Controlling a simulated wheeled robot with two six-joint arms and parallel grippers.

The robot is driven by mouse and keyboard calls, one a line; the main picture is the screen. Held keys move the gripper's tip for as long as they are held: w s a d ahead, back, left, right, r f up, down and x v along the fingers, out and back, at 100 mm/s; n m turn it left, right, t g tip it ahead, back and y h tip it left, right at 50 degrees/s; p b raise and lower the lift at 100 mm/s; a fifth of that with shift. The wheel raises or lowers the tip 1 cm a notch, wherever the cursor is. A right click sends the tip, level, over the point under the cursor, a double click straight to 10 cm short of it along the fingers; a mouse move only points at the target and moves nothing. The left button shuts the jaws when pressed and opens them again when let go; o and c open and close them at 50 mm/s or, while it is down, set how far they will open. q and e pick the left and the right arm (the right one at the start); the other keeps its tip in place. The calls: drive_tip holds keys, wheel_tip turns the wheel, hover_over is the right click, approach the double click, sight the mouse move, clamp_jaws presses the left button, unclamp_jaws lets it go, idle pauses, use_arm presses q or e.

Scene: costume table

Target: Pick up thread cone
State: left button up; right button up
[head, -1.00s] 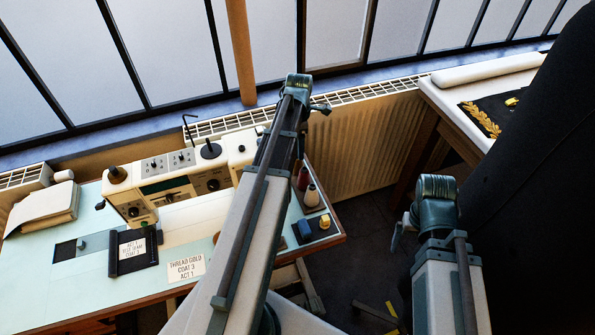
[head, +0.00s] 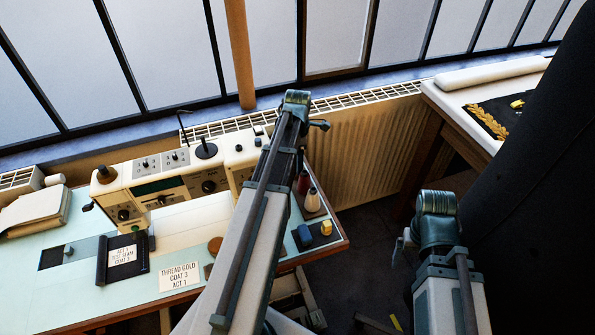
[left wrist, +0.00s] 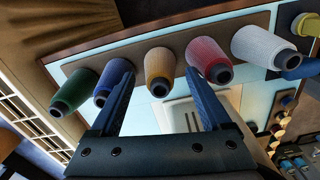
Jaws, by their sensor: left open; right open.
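In the left wrist view several thread cones stand in a row on a brown tray: green (left wrist: 74,90), blue (left wrist: 114,79), gold (left wrist: 160,67), red (left wrist: 208,60) and white (left wrist: 262,46). My left gripper (left wrist: 160,76) is open. Its fingers lie on either side of the gold cone, one over the blue cone and one by the red. I cannot tell how deep they reach. In the head view my left arm hides the gripper and most cones; the red cone (head: 303,183) and white cone (head: 312,200) show beside it. The right gripper's jaws do not show.
A sewing machine (head: 165,186) stands on the pale blue table, left of my left arm. A label card (head: 180,275) reads "THREAD GOLD COAT 3 ACT 1". A blue block (head: 303,235) and a yellow piece (head: 326,228) lie near the table's right corner. A radiator (head: 365,150) stands behind.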

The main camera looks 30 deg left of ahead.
use_arm(q)
clamp_jaws()
drive_tip(key=shift+r, duration=0.1)
idle(0.3)
wheel_tip(320, 180, up, 10)
drive_tip(key=p, duration=1)
